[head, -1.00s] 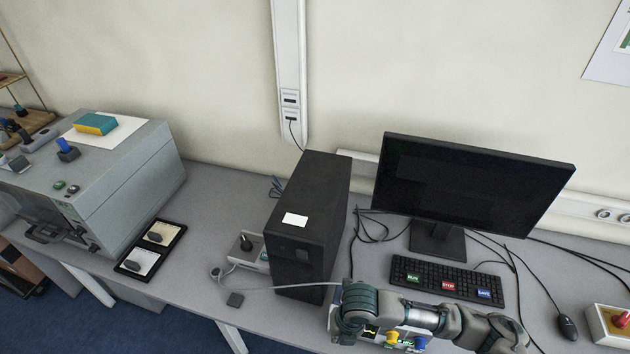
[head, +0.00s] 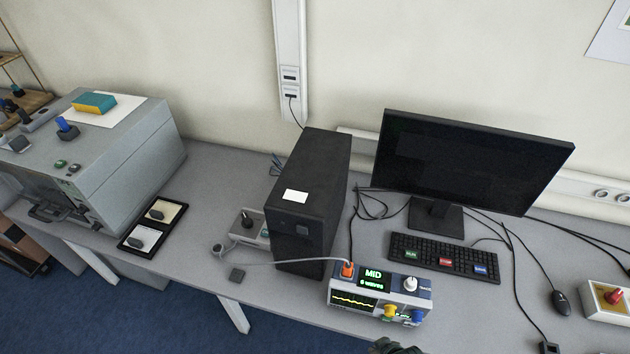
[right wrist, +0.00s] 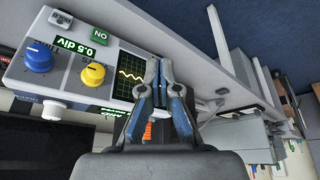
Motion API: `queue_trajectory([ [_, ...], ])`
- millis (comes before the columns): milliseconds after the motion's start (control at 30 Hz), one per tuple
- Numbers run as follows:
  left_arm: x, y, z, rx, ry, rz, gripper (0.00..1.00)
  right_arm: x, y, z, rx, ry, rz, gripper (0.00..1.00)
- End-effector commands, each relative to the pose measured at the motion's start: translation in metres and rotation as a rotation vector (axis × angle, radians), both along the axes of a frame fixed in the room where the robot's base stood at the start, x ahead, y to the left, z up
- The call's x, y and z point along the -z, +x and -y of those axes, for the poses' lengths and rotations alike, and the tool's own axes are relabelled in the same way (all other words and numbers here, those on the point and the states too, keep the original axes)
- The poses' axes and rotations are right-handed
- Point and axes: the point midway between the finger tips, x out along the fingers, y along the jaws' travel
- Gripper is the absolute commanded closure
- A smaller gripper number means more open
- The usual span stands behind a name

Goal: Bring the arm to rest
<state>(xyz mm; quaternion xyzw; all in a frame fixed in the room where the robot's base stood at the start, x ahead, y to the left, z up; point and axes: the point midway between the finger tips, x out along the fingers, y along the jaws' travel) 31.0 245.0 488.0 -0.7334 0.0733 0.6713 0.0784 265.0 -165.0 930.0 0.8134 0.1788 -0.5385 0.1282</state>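My right gripper shows in the right wrist view (right wrist: 159,68) with its two blue-grey fingers drawn together at the tips and nothing visible between them. In the head view only a small dark part of my right arm shows at the bottom edge, in front of the white-and-blue scope box (head: 378,312); the fingers cannot be made out there. The box has a lit "MID" display, a yellow wave screen, an orange plug (head: 347,269) and yellow, blue and white knobs. It also shows in the right wrist view (right wrist: 60,85), behind the fingers. My left gripper is not in view.
A black computer tower (head: 309,200) stands behind the box on the left. A monitor (head: 470,160), a keyboard (head: 445,257) and a mouse (head: 561,302) are to its right. A grey machine (head: 125,150) is at far left. Cables cross the table.

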Motion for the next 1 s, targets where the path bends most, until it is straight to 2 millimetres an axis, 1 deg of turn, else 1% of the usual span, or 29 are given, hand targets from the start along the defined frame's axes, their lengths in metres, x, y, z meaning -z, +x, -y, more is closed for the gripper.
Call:
queue_trajectory([
  [33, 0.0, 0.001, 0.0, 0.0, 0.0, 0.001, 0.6, 0.007, -0.013, 0.014, 0.086, -0.01, -0.03, 1.0],
  [167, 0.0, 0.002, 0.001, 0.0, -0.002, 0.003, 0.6, 0.019, -0.042, 0.05, 0.291, -0.048, -0.088, 1.0],
  [300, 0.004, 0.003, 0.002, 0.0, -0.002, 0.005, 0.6, 0.069, -0.029, 0.047, 0.284, -0.051, -0.105, 1.0],
  [367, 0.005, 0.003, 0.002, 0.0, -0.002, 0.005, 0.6, 0.091, -0.027, 0.046, 0.281, -0.052, -0.112, 1.0],
  [400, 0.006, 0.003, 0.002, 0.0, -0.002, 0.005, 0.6, 0.107, -0.026, 0.045, 0.279, -0.052, -0.119, 1.0],
  [467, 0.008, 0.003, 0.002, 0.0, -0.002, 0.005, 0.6, 0.131, -0.025, 0.045, 0.276, -0.054, -0.128, 1.0],
  [500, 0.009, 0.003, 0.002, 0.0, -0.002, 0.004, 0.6, 0.149, -0.025, 0.044, 0.275, -0.056, -0.134, 1.0],
  [567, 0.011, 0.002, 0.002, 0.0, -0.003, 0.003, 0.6, 0.177, -0.027, 0.044, 0.272, -0.058, -0.145, 1.0],
  [600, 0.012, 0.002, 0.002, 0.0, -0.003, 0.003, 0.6, 0.199, -0.029, 0.044, 0.27, -0.059, -0.154, 1.0],
  [667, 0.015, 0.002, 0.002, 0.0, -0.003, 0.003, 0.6, 0.234, -0.036, 0.044, 0.267, -0.062, -0.167, 1.0],
  [700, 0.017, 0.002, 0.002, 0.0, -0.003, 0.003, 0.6, 0.26, -0.043, 0.045, 0.265, -0.065, -0.178, 1.0],
  [733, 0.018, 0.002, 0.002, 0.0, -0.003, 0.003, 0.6, 0.28, -0.05, 0.046, 0.263, -0.067, -0.187, 1.0],
  [767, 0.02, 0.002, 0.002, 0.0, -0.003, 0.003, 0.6, 0.3, -0.058, 0.047, 0.26, -0.069, -0.195, 1.0],
  [800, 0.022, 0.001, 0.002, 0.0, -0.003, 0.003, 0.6, 0.325, -0.069, 0.048, 0.257, -0.073, -0.207, 1.0],
  [867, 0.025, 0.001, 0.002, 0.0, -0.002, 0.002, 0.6, 0.362, -0.09, 0.052, 0.254, -0.077, -0.223, 1.0],
  [900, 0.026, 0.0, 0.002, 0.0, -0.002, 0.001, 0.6, 0.383, -0.106, 0.054, 0.25, -0.08, -0.233, 1.0],
  [967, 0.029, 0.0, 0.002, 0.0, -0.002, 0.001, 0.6, 0.411, -0.13, 0.058, 0.246, -0.084, -0.248, 1.0],
  [1000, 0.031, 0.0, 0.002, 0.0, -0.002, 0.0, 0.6, 0.427, -0.147, 0.061, 0.244, -0.087, -0.258, 1.0],
])
